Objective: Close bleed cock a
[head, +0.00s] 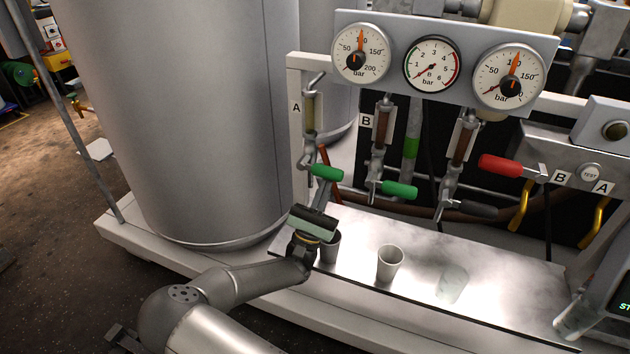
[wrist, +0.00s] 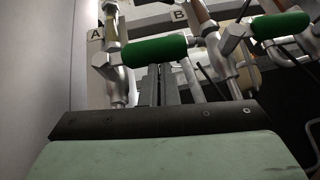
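Bleed cock A is the left cock, under the plate marked A (head: 297,107). Its green handle (head: 326,172) lies roughly level, pointing right. In the wrist view the same green handle (wrist: 150,49) crosses the upper middle. My gripper (head: 323,186) is just below this handle, fingers pointing up at it. In the wrist view the fingers (wrist: 161,72) are side by side with hardly any gap, and their tips end at the handle's lower edge. Nothing shows between them. I cannot tell whether they touch the handle.
Cock B's green handle (head: 399,190) is close on the right, with a red handle (head: 500,165) farther right. Cups (head: 390,263) (head: 331,249) stand on the metal shelf (head: 420,292); one is partly behind my gripper. The big grey drum (head: 180,120) is close on the left. Gauges (head: 361,53) are above.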

